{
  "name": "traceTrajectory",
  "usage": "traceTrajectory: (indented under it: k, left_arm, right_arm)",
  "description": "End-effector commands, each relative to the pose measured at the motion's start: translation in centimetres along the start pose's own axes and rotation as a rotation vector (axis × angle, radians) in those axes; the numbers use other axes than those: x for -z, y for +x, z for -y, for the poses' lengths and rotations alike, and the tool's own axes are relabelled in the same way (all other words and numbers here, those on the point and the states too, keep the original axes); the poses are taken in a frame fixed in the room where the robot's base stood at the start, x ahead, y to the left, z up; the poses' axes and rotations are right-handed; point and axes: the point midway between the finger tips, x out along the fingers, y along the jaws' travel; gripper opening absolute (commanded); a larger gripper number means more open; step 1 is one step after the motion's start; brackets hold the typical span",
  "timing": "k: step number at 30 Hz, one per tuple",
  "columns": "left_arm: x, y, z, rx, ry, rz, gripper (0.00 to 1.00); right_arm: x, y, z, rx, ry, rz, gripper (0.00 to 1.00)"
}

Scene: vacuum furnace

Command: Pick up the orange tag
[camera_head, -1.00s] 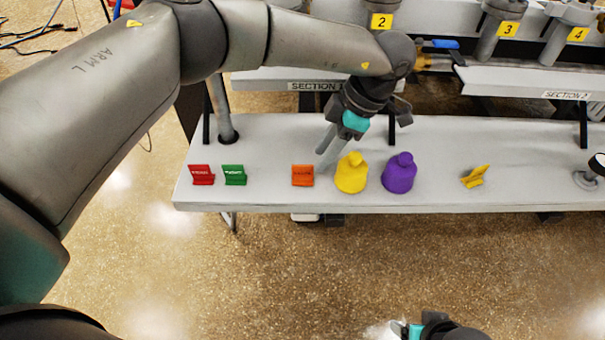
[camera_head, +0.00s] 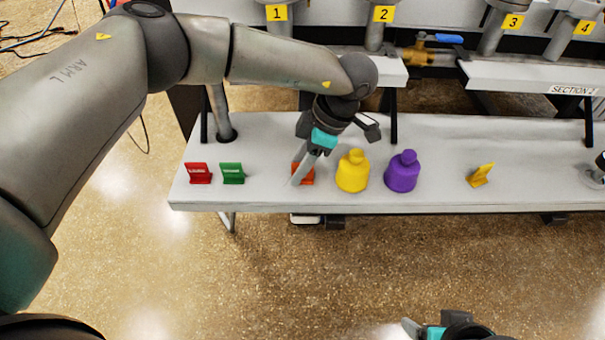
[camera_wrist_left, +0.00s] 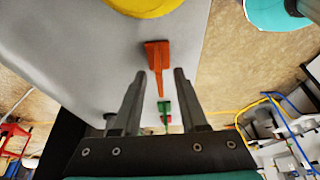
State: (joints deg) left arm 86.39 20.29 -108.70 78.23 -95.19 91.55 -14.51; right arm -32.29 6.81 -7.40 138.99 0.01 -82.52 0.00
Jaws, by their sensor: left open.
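The orange tag (camera_head: 308,174) stands on the white bench, partly hidden behind my left gripper's fingers in the head view. My left gripper (camera_head: 300,178) is open and points down at it. In the left wrist view the orange tag (camera_wrist_left: 157,56) is just beyond the fingertips, roughly midway between the two open fingers (camera_wrist_left: 158,74). Nothing is held, and I cannot tell whether a finger touches the tag. My right gripper (camera_head: 412,327) shows only in part at the bottom edge of the head view, away from the bench.
A yellow bottle-shaped object (camera_head: 352,172) stands close right of the orange tag, with a purple one (camera_head: 402,172) beyond. Green (camera_head: 232,173) and red (camera_head: 199,173) tags stand to the left. A yellow tag (camera_head: 480,175) is farther right. The bench (camera_head: 440,190) is otherwise clear nearby.

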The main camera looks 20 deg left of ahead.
Motion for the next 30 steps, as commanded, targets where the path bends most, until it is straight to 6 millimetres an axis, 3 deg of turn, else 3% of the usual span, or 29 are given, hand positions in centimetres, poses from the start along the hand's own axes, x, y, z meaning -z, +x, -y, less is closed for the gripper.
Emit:
traceTrajectory:
  k: [5,16,30]
  left_arm:
    - [0.01,-0.02,0.0,0.0,0.0,0.0,0.42]
    - [0.0,-0.05,0.0,0.0,0.0,0.0,0.01]
    - [0.0,-0.06,0.0,0.0,0.0,0.0,0.0]
  right_arm:
    - [0.02,-0.03,-0.01,0.0,0.0,0.0,0.76]
    - [0.04,0.0,-0.03,-0.001,0.0,-0.001,0.76]
    - [0.05,0.03,-0.02,0.0,0.0,-0.001,0.76]
